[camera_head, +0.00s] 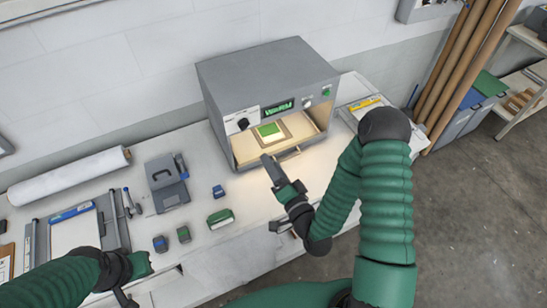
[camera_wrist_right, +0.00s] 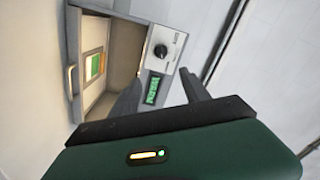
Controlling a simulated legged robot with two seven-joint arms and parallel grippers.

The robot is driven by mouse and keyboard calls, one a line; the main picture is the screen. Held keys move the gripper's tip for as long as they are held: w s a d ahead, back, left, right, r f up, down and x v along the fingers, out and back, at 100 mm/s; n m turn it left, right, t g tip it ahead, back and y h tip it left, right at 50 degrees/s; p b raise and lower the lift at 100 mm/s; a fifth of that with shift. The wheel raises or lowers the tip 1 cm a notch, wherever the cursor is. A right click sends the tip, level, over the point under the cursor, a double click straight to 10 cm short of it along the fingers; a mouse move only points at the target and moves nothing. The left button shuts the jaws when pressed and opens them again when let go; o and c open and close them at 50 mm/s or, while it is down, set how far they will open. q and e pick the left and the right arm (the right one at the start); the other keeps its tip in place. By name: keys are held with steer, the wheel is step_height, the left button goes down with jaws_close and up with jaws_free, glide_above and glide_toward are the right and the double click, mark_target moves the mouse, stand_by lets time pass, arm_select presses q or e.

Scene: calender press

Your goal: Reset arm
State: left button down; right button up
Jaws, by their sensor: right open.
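The grey calender press (camera_head: 265,70) stands on the bench against the wall, with its lit front chamber open. A green square piece on a pale board (camera_head: 270,132) lies inside. The press also shows, turned on its side, in the right wrist view (camera_wrist_right: 165,48). My right gripper (camera_head: 270,163) is just in front of the chamber's lower edge, near a small handle (camera_head: 289,154). In the wrist view its two fingers (camera_wrist_right: 162,90) are apart with nothing seen between them. My left gripper (camera_head: 130,283) is low at the left, partly cut off, and its jaws are unclear.
The bench (camera_head: 195,150) holds a white roll (camera_head: 70,177), a grey device (camera_head: 166,183), a green block (camera_head: 220,218), several small blocks and a paper trimmer (camera_head: 75,230). Brown tubes (camera_head: 465,60) lean at the right.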

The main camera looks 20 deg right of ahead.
steer(key=shift+s, duration=0.4)
step_height(320, 180, down, 14)
steer(key=s+a+f+n+g+b, duration=0.1)
steer(key=a+n+g+b, duration=0.1)
steer(key=n+g+b, duration=0.7)
steer(key=s+n+g+b, duration=0.2)
steer(key=s+g+b, duration=0.3)
steer(key=s, duration=0.7)
steer(key=shift+s+d+n+g+h+b, duration=0.3)
steer(key=shift+d+n+g, duration=0.15)
steer(key=shift+g, duration=0.25)
steer(key=shift+s+a+r, duration=0.1)
steer(key=shift+a, duration=0.05)
